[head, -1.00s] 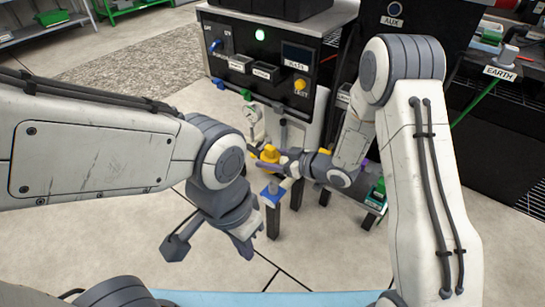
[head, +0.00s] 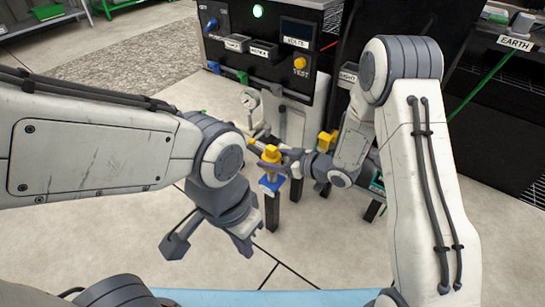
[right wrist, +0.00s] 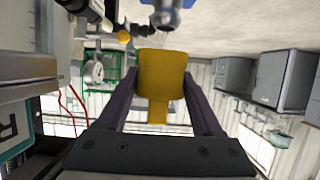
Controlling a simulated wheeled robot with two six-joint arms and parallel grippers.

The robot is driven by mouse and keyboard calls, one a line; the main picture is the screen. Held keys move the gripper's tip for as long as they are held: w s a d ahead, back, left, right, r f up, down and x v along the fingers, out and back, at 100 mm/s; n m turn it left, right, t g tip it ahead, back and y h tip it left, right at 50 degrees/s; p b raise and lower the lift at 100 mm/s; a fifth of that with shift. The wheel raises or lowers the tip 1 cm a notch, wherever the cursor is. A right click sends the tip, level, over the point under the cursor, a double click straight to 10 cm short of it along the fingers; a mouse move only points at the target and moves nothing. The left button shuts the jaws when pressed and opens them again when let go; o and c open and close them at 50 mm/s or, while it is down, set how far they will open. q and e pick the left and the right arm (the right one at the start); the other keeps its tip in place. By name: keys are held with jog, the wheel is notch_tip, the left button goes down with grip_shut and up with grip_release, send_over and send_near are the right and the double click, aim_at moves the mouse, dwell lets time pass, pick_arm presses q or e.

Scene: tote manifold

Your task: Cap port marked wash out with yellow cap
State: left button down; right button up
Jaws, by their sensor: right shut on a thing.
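The yellow cap (head: 271,153) is between the fingers of my right gripper (head: 268,160). In the right wrist view the same cap (right wrist: 163,75) sits between the two dark fingers, which are shut on it. In the head view a blue-collared fitting (head: 270,185) on a post shows just below the cap. In the right wrist view a grey rounded end (right wrist: 165,17) with blue beside it lies just beyond the cap. I cannot tell whether they touch. No wash out marking is readable. My left gripper (head: 209,247) is open and empty above the floor.
A black panel (head: 262,50) with a green light and labelled switches stands behind. A pressure gauge (head: 249,99) is left of the manifold posts. Another yellow piece (head: 327,140) sits right of the cap, near my right arm. The floor at lower left is clear.

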jog(key=shift+f+b, duration=1.65)
jog(key=shift+f, duration=1.15)
jog(key=o, duration=1.5)
jog(key=shift+o, duration=0.2)
jog(key=p+v, duration=0.5)
jog(key=v, duration=0.5)
jog(key=shift+s+d, duration=0.15)
